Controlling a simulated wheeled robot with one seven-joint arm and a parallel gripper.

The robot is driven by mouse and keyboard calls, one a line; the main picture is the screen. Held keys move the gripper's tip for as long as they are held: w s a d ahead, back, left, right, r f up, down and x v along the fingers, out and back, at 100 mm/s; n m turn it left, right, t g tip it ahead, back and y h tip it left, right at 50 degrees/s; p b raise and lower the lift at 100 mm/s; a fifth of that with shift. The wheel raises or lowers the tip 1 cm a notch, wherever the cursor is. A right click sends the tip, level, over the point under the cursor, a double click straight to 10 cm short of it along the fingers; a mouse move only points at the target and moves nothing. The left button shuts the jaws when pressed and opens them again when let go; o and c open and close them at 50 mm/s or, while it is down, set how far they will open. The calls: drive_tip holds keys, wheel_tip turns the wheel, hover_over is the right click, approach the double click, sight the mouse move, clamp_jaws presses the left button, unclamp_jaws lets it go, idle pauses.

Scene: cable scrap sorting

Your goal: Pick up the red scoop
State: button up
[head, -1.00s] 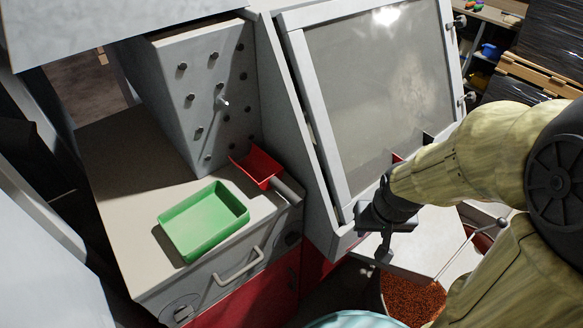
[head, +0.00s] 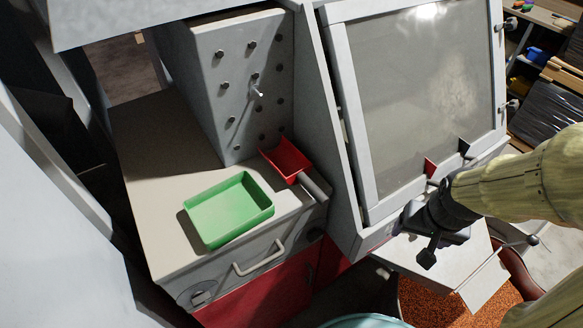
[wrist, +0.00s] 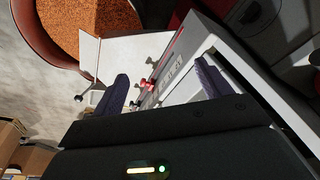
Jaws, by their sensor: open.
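The red scoop (head: 286,160) lies on the beige worktop, against the foot of the bolt-studded grey panel. Its grey handle (head: 315,187) points toward the front right edge of the worktop. My gripper (head: 428,246) is to the right of the scoop, in front of the machine with the large window, well apart from the scoop. In the wrist view my gripper (wrist: 162,88) has its two dark fingers spread with nothing held between them. The scoop cannot be made out in the wrist view.
A green tray (head: 228,210) sits on the worktop (head: 150,150) just left of the scoop. The windowed machine (head: 420,90) rises close to the right of the scoop's handle. A drawer handle (head: 262,258) sticks out below. A container of orange granules (head: 450,300) stands at lower right.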

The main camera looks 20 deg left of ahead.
drive_tip(key=o, duration=0.4)
drive_tip(key=w+a+r+m+p, duration=0.1)
drive_tip(key=w+a+r+p, duration=0.1)
drive_tip(key=w+a+r, duration=0.1)
drive_tip(key=w+a+r+m+g+p, duration=0.1)
drive_tip(key=w+a+r+m+p, duration=0.1)
drive_tip(key=a+r, duration=0.3)
drive_tip(key=w+a+p, duration=0.1)
drive_tip(key=a, duration=0.1)
drive_tip(key=shift+a+r, duration=0.25)
drive_tip(key=shift+a, duration=0.15)
wheel_tip(320, 180, up, 8)
drive_tip(key=m+g+p, duration=0.2)
drive_tip(key=m+p, duration=0.2)
hover_over(315, 185)
drive_tip(key=shift+w, duration=0.1)
wheel_tip(315, 185, down, 12)
drive_tip(key=p, duration=0.3)
drive_tip(key=shift+f, duration=0.2)
